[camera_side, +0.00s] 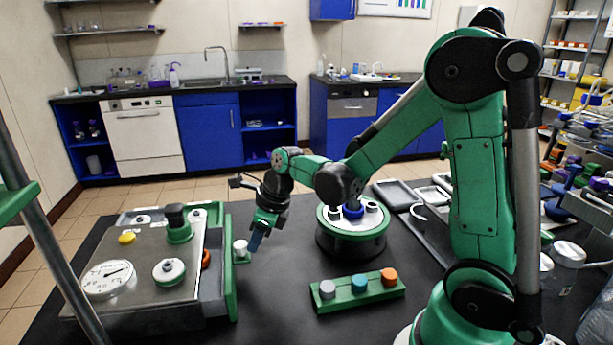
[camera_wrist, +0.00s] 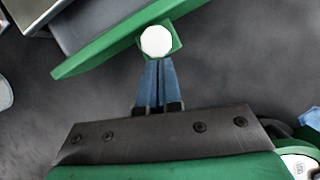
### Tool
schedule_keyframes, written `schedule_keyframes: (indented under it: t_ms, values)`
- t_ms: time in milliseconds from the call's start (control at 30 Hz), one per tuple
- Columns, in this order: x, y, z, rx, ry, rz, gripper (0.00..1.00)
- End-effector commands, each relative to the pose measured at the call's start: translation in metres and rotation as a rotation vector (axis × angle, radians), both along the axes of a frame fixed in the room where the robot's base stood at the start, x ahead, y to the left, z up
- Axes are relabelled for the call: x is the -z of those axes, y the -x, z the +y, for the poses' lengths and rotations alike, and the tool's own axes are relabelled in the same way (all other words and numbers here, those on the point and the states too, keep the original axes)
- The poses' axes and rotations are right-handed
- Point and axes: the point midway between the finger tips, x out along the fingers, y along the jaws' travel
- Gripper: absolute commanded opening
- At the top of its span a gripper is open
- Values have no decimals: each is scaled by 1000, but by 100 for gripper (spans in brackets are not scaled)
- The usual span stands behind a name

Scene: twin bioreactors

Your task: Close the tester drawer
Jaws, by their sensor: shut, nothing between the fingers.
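The tester (camera_side: 140,265) is a metal-topped box with a gauge at the left of the side view. Its drawer has a green front panel (camera_side: 231,265) with a white knob (camera_side: 240,248). A strip of grey drawer (camera_side: 212,262) shows between the panel and the tester body, so the drawer looks partly open. My gripper (camera_side: 255,243) is shut and empty, its blue fingers pointing down just right of the knob. In the wrist view the fingertips (camera_wrist: 158,64) lie right by the knob (camera_wrist: 156,41) and the green panel (camera_wrist: 110,52); I cannot tell whether they touch.
A green block with grey, blue and orange caps (camera_side: 358,289) stands on the dark table right of the drawer. A round green-and-black device (camera_side: 352,238) stands behind it. Grey trays (camera_side: 395,193) lie farther right. The table between drawer and block is clear.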

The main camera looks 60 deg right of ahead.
Motion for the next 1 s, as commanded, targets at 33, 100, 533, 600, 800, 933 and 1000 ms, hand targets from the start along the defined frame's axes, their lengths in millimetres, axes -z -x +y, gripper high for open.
schedule_keyframes:
  t_ms: [33,100,533,600,800,933,1000]
  values:
    - [0,-9,10,-7,1,0,0]
    - [0,-19,19,-5,0,0,0]
    - [0,-31,32,-1,-6,-6,0]
    - [0,-31,32,-2,-6,-6,0]
    - [0,-18,24,1,-2,-3,0]
    - [0,7,11,7,2,6,0]
    - [-9,12,8,4,4,6,0]
